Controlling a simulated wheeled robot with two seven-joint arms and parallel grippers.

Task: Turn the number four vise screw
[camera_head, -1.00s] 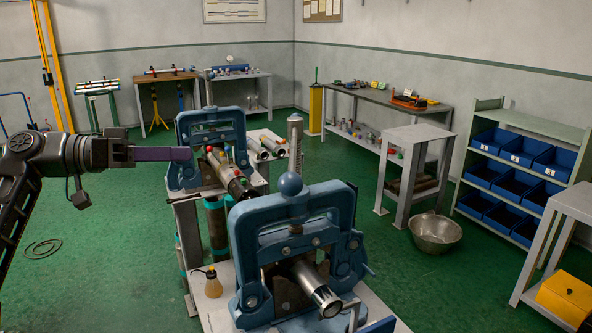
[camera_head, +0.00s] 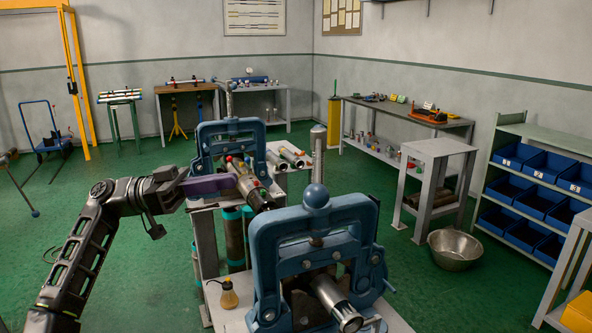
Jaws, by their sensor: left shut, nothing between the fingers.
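Two blue pipe vises stand one behind the other. The near vise (camera_head: 266,245) clamps a grey pipe (camera_head: 336,303); its screw has a blue ball head (camera_head: 316,196), and a grey bar (camera_head: 318,150) rises behind that head. The far vise (camera_head: 204,140) holds a pipe with coloured marks (camera_head: 249,184). I see no number on either vise, so I cannot tell which is number four. My left gripper (camera_head: 232,183), with purple fingers, is shut and empty. It overlaps the lower front of the far vise in the picture; contact cannot be told. My right gripper is out of view.
A small amber bottle (camera_head: 229,295) stands left of the near vise. A metal basin (camera_head: 454,249) sits on the floor at right, near a shelf with blue bins (camera_head: 497,219). Green floor (camera_head: 130,265) is open around my left arm.

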